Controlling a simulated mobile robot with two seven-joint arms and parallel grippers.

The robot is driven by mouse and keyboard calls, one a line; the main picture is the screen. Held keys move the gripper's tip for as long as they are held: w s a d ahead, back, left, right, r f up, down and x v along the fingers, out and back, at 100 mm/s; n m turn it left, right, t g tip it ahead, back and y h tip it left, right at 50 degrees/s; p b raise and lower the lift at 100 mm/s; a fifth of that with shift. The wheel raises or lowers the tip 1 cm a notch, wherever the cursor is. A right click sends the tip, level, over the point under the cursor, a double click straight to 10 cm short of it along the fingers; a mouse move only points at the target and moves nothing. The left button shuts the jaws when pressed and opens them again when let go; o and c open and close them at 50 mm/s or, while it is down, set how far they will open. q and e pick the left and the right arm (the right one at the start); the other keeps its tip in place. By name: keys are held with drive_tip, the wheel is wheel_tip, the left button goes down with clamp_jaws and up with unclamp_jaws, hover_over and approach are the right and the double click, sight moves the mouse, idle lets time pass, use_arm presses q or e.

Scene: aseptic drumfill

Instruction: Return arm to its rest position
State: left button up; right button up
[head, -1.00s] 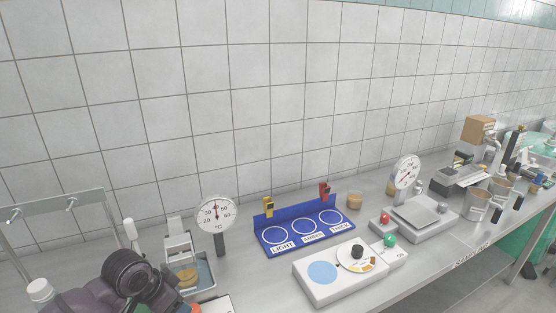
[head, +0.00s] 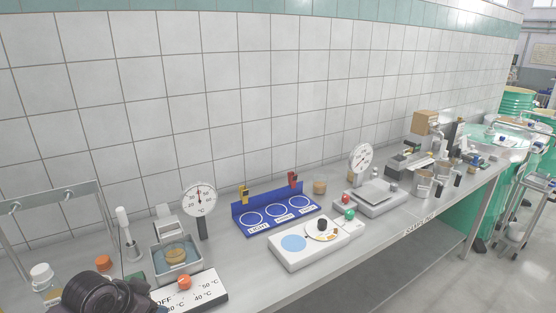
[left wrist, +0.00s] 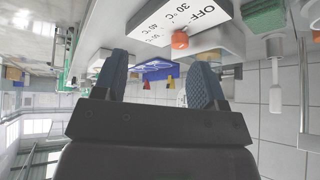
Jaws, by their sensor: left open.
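My left arm (head: 108,294) shows as a dark, rounded part at the bottom left of the head view; its fingertips are not visible there. In the left wrist view my left gripper (left wrist: 160,80) has two blue padded fingers spread apart, with nothing held between them. That view looks upside down. Beyond the fingers are a white temperature box (left wrist: 170,20) with an orange knob (left wrist: 180,40) and the blue three-circle rack (left wrist: 157,71). My right gripper is in neither view.
The temperature box (head: 196,290) and a water bath with a jar (head: 177,268) stand near my arm. A metal rail frame (head: 60,190) is at left. The rack (head: 268,224), a white dial device (head: 300,250) and a scale (head: 375,201) line the bench. Open floor lies at right.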

use_arm(q)
drive_tip(key=s+d+f+n+t+y+b, duration=0.1)
drive_tip(key=s+f+n+t, duration=0.4)
drive_tip(key=s+f, duration=1.2)
drive_tip(key=shift+s+t+y+b, duration=0.3)
drive_tip(key=shift+s+y+b, duration=0.6)
drive_tip(key=shift+b, duration=0.1)
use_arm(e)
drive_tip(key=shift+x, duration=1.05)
use_arm(q)
drive_tip(key=shift+o, duration=0.3)
drive_tip(key=shift+w, duration=0.1)
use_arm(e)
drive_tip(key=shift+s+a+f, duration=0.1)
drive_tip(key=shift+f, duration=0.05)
